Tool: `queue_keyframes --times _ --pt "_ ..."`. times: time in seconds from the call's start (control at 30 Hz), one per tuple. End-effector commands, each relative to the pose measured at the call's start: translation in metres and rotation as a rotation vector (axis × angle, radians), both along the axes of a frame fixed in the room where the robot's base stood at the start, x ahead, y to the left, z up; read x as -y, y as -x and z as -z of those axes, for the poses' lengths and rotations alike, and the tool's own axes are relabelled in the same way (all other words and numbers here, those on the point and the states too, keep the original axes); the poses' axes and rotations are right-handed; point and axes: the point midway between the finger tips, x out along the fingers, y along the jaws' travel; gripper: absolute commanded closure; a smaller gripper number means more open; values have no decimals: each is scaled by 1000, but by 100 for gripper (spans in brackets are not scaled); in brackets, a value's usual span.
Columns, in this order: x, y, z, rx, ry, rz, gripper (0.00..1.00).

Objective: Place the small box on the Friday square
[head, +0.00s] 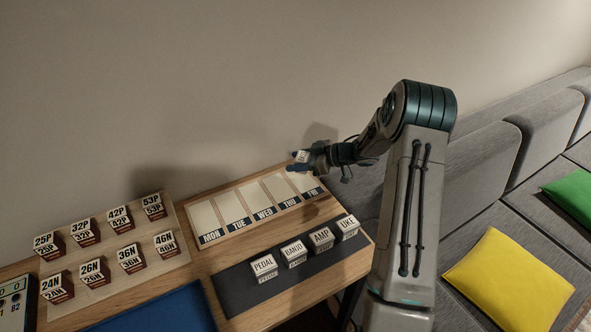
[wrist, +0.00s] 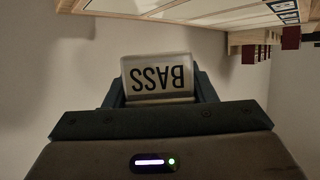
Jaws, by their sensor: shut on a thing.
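My gripper (head: 299,168) is at the far right end of the weekday board (head: 248,207). It is shut on the small box (wrist: 158,78), a white box with BASS on it, which reads upside down in the wrist view. The small box also shows in the head view (head: 301,156) at the gripper's tip. The Friday square (head: 304,183) is the rightmost one, marked FRI. The gripper and box appear above or near its far edge; the exact height cannot be told. The gripper partly hides the square's upper part.
Boxes labelled PEDAL (head: 264,266), BANJO (head: 294,252), AMP (head: 321,239) and UKE (head: 347,226) stand on a dark mat (head: 250,298). Numbered boxes stand on a wooden rack (head: 180,237) at left. The MON to THU squares look empty. A grey sofa (head: 470,165) is at right.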

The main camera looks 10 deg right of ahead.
Motion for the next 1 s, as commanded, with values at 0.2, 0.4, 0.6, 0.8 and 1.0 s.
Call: queue_keyframes --times 0.2,0.4,0.6,0.8,1.0 --pt "-6 -9 9 0 0 1 73" --pt "-6 -9 33 -3 -3 2 73" --pt "-6 -9 46 0 0 1 73" --pt "-6 -9 47 0 0 1 73" --pt "-6 -9 50 0 0 0 28"
